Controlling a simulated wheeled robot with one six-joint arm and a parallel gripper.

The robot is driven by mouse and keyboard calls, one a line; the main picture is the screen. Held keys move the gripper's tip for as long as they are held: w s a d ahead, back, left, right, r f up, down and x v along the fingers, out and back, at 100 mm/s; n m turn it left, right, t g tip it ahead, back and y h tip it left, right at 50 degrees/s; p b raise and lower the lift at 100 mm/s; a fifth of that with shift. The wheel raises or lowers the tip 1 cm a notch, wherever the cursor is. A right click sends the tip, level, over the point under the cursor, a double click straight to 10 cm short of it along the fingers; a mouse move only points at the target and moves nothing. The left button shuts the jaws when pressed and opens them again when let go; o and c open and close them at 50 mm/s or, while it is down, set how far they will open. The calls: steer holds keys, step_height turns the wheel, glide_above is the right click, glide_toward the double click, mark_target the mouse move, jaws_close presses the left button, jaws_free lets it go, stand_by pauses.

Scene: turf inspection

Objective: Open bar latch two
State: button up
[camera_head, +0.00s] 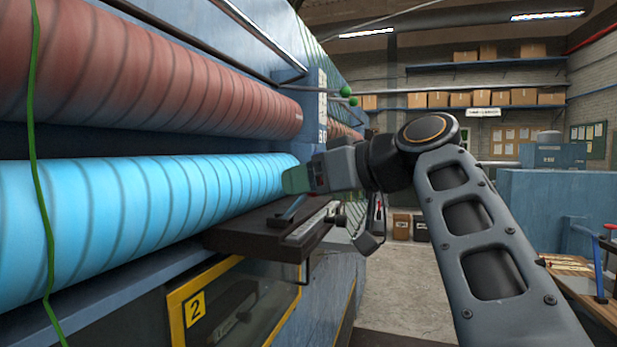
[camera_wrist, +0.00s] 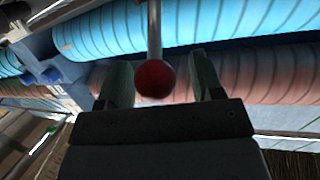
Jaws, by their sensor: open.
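A red ball knob (camera_wrist: 154,78) on the end of a pale metal rod (camera_wrist: 154,30) shows in the wrist view. It lies between the two green fingers of my gripper (camera_wrist: 162,66), with gaps visible on both sides. My gripper is open. In the head view my gripper (camera_head: 297,180) is at the right end of the blue roller, above a dark ledge. The red knob does not show in that view. A yellow-framed window panel marked "2" (camera_head: 195,308) is below the blue roller. I cannot tell which latch the knob belongs to.
The blue roller (camera_head: 140,205) and the red-brown roller (camera_head: 150,75) fill the left side. The dark ledge (camera_head: 255,235) juts out below my gripper. Green ball knobs (camera_head: 347,91) sit further back on the machine. Open floor (camera_head: 400,290) lies to the right, before a wooden bench (camera_head: 570,265).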

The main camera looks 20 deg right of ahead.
steer(key=v, duration=1.3)
steer(key=shift+s+d+r, duration=0.2)
steer(key=shift+s+r, duration=0.05)
steer(key=shift+s, duration=0.05)
steer(key=shift+b, duration=0.3)
steer(key=shift+c, duration=0.2)
